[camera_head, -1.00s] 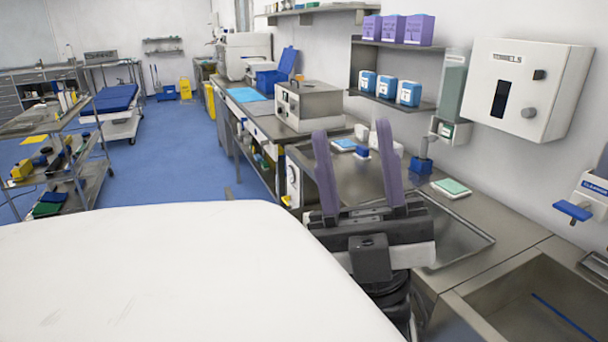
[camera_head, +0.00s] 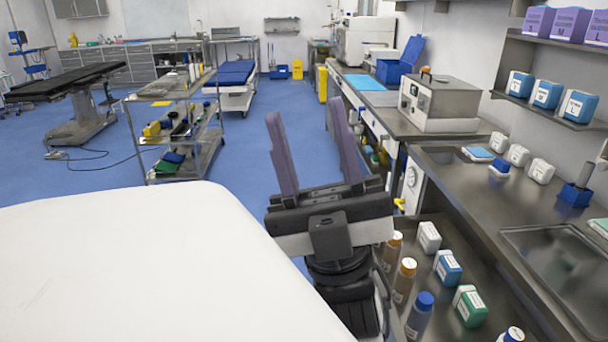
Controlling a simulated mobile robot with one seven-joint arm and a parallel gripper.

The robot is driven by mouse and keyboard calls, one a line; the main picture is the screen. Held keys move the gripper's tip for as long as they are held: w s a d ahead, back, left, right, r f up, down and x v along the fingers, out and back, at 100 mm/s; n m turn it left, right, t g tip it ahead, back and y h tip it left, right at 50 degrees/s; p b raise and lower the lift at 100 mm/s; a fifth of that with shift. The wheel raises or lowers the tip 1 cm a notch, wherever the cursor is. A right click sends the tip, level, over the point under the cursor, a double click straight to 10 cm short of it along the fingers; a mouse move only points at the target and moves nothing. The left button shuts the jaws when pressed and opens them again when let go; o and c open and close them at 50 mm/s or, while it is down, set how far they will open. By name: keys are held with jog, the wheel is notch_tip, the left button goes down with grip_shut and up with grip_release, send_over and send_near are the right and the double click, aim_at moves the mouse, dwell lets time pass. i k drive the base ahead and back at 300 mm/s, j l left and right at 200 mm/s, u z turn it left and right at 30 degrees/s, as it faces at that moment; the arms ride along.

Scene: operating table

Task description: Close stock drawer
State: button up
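The stock drawer (camera_head: 474,262) shows at the lower right, pulled out below the steel counter. Bottles with orange and blue caps (camera_head: 420,308) and small white, blue and green labelled boxes (camera_head: 447,267) stand in it. Its front end is hidden behind my arm or cut off by the frame. My gripper (camera_head: 305,112) is in the middle of the view, left of the drawer. Its two purple fingers point up and away, spread apart with nothing between them. I cannot tell any contact between my arm and the drawer.
The white-covered operating table (camera_head: 130,265) fills the lower left. The steel counter (camera_head: 500,200) runs along the right, with a sterilizer box (camera_head: 440,104) on it. A trolley (camera_head: 185,135) stands at the back left. Blue floor (camera_head: 250,165) is clear beyond the table.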

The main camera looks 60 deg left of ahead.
aim_at(446, 324)
jog(key=j+u, duration=0.1)
jog(key=u, duration=0.65)
jog(key=j+u, duration=0.15)
jog(key=u, duration=0.2)
jog(key=i+l+z, duration=0.1)
jog(key=i, duration=0.35)
jog(key=l, duration=0.05)
